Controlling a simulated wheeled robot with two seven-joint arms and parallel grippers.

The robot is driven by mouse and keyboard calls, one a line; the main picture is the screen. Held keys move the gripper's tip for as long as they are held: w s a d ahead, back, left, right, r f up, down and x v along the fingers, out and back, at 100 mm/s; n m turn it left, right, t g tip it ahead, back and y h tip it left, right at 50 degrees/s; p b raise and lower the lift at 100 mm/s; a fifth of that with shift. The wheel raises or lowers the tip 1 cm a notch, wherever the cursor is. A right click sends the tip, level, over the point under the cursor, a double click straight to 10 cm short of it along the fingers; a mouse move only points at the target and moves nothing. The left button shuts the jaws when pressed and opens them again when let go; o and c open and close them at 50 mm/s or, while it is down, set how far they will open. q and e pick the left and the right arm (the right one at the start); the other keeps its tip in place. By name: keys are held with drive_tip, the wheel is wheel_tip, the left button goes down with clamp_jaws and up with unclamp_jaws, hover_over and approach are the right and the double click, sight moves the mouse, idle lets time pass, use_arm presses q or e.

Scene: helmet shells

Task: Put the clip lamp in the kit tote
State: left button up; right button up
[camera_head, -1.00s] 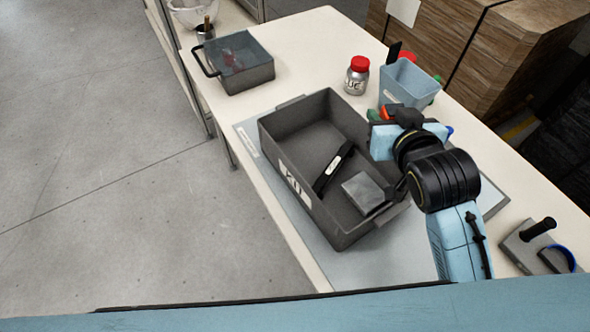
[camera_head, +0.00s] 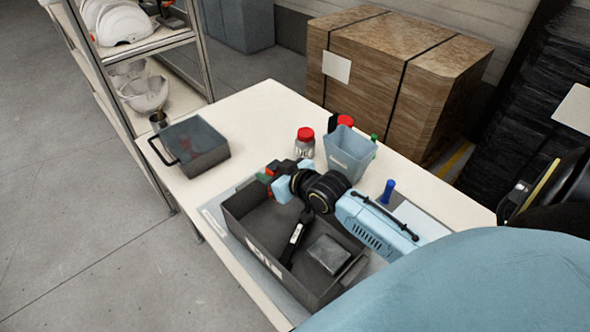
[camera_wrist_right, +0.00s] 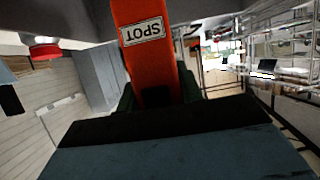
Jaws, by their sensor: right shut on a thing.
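The clip lamp (camera_wrist_right: 145,45) is an orange-red body with a white SPOT label in the right wrist view. My right gripper (camera_wrist_right: 157,95) is shut on it. In the head view, my right gripper (camera_head: 279,174) is above the far end of the kit tote, and only a small orange part of the lamp (camera_head: 268,172) shows beside it. The kit tote (camera_head: 262,258) is an open dark grey bin with a white label. Inside it lie a black bar with a white label (camera_head: 296,234) and a grey box (camera_head: 328,254). My arm hides its far right part. My left gripper is out of view.
A grey handled basket (camera_head: 205,145) stands at the table's far left. A red-capped jar (camera_head: 305,143) and a light blue bin (camera_head: 350,152) stand just beyond the tote. A blue-handled item (camera_head: 387,190) is to the right. Bare white table (camera_head: 262,115) lies between basket and jar.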

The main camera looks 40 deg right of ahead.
drive_tip(key=d+f, duration=0.1)
drive_tip(key=d, duration=0.1)
hover_over(280, 210)
wheel_tip(280, 210, down, 5)
drive_tip(key=shift+f+b, duration=0.8)
drive_tip(key=shift+f, duration=1.3)
drive_tip(key=shift+f, duration=0.1)
drive_tip(key=o, duration=1)
drive_tip(key=shift+s, duration=0.15)
drive_tip(key=p+v, duration=0.1)
drive_tip(key=v, duration=1.1)
drive_tip(key=shift+a+p, duration=0.1)
drive_tip(key=shift+p, duration=0.3)
